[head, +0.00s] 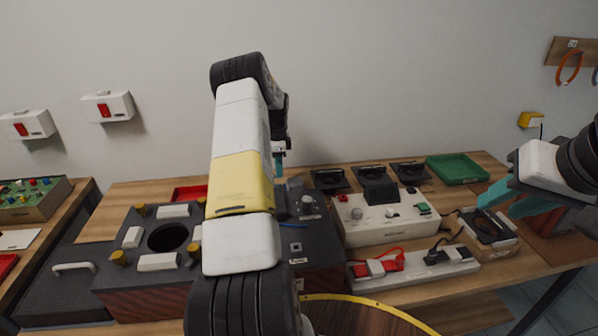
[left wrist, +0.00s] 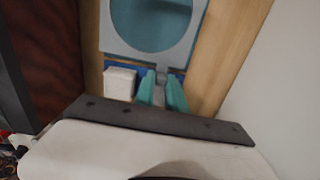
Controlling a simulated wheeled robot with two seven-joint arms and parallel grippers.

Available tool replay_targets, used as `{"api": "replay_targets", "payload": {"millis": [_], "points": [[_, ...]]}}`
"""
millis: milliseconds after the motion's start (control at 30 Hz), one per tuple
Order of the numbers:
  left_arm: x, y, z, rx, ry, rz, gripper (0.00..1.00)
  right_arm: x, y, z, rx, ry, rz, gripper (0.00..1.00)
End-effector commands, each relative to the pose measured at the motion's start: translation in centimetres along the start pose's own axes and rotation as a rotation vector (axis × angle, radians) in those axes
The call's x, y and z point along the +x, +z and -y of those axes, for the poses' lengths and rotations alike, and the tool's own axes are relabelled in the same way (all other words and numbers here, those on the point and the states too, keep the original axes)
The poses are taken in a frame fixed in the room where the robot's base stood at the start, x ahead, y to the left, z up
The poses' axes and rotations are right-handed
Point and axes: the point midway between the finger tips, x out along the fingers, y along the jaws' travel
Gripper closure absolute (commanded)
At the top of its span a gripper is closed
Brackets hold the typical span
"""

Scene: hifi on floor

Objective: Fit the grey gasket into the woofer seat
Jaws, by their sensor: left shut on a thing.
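The grey gasket (left wrist: 196,32), a flat ring with a small tab, fills the top of the left wrist view. My left gripper (left wrist: 162,88) is shut on its tab with teal fingers. In the head view my left gripper (head: 279,160) is mostly hidden behind my arm, and I cannot make out the gasket there. The woofer seat (head: 168,237) appears to be the round dark opening in the top of a dark box at left, with white blocks and yellow knobs around it. My right gripper (head: 514,199) is at the far right, its teal fingers apart and empty.
A white device (head: 384,216) with knobs and a power strip (head: 415,266) stand right of centre. A green tray (head: 457,168) lies at the back right. A small box (head: 489,232) stands below my right gripper. A round wooden top (head: 355,318) is at the front.

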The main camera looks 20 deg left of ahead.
Motion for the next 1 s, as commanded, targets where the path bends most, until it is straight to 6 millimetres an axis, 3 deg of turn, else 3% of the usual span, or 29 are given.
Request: {"api": "replay_targets", "payload": {"millis": [200, 567, 1000], "points": [[-2.5, 0.0, 0.0, 0.000, 0.001, -0.001, 1.00, 0.0, 0.0, 0.0, 0.000, 0.000, 0.000, 0.64], [-3.2, -0.1, 0.0, 0.000, -0.001, -0.001, 1.00, 0.0, 0.0, 0.0, 0.000, 0.000, 0.000, 0.64], [-12.4, -0.1, 0.1, 0.000, -0.001, 0.000, 1.00, 0.0, 0.0, 0.0, 0.000, 0.000, 0.000, 0.64]]}}
